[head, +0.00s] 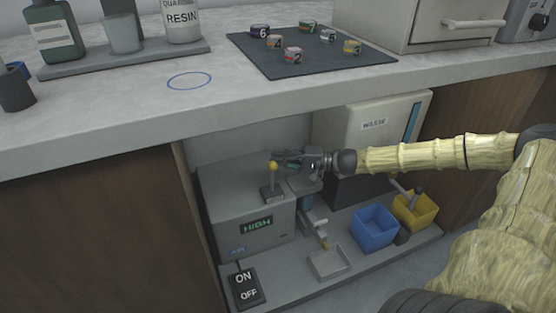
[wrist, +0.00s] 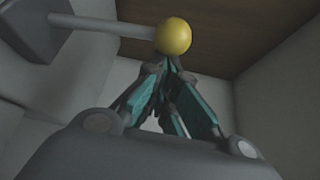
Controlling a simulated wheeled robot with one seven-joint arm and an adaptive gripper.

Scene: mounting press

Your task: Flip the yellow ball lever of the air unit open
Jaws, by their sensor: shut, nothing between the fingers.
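The air unit (head: 243,218) is a grey box on the low shelf under the counter, with a green HIGH display. Its lever (head: 274,182) stands up from a dark base on its top and ends in a yellow ball (head: 273,166). My gripper (head: 282,160) is shut and empty, just right of the ball in the head view. In the wrist view the yellow ball (wrist: 173,36) sits just beyond my closed fingertips (wrist: 170,62), with its grey rod (wrist: 105,25) running left to the base. I cannot tell whether the fingertips touch the ball.
The counter edge (head: 100,148) overhangs the shelf. Right of the air unit are a small tap (head: 318,231), a tray (head: 328,263), a blue bin (head: 374,228), a yellow bin (head: 425,213) and the waste unit (head: 375,124). An ON/OFF switch (head: 246,287) is in front.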

